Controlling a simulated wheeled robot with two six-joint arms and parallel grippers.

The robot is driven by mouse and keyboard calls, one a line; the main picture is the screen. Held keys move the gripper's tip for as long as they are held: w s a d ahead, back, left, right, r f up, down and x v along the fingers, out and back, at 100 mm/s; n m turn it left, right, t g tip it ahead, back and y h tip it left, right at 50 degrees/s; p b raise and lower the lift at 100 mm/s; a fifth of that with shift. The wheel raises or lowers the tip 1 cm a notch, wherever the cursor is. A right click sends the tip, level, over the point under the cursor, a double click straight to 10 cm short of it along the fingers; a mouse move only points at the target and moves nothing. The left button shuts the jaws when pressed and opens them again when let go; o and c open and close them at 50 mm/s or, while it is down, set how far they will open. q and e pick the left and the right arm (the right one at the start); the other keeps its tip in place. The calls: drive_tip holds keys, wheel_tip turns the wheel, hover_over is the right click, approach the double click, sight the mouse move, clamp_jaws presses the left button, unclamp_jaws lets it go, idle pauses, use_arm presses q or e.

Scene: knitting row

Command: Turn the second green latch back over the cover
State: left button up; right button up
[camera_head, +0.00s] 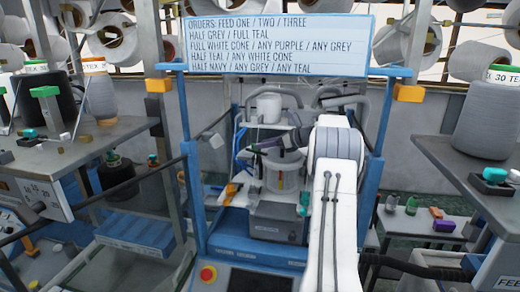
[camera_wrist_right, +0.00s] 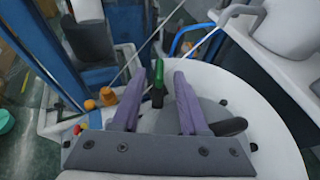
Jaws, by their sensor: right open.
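My right gripper (camera_head: 257,149) reaches in from the right to the machine at the centre; its fingers look small and dark in the head view. In the right wrist view the gripper (camera_wrist_right: 158,82) is open, its two purple-grey fingers apart. A green latch (camera_wrist_right: 158,72) stands upright in the gap between them, over a rounded white housing (camera_wrist_right: 258,100). I cannot tell whether a finger touches it. The machine (camera_head: 277,228) has a clear-fronted middle section with coloured parts inside. I cannot tell the cover's edge. My left gripper is not seen.
Blue posts (camera_head: 190,195) flank the machine, with an order board (camera_head: 275,43) above. In the right wrist view, orange knobs (camera_wrist_right: 106,97) lie left of the fingers and a white container (camera_wrist_right: 285,30) is at upper right. Side tables (camera_head: 85,150) hold yarn cones.

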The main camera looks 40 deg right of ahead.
drive_tip(key=b+v, duration=0.2)
drive_tip(key=v, duration=0.4)
drive_tip(key=shift+s+d+f+b, duration=0.1)
drive_tip(key=shift+s+b, duration=0.15)
drive_tip(key=shift+b, duration=0.15)
drive_tip(key=shift+v, duration=0.8)
drive_tip(key=shift+w, duration=0.1)
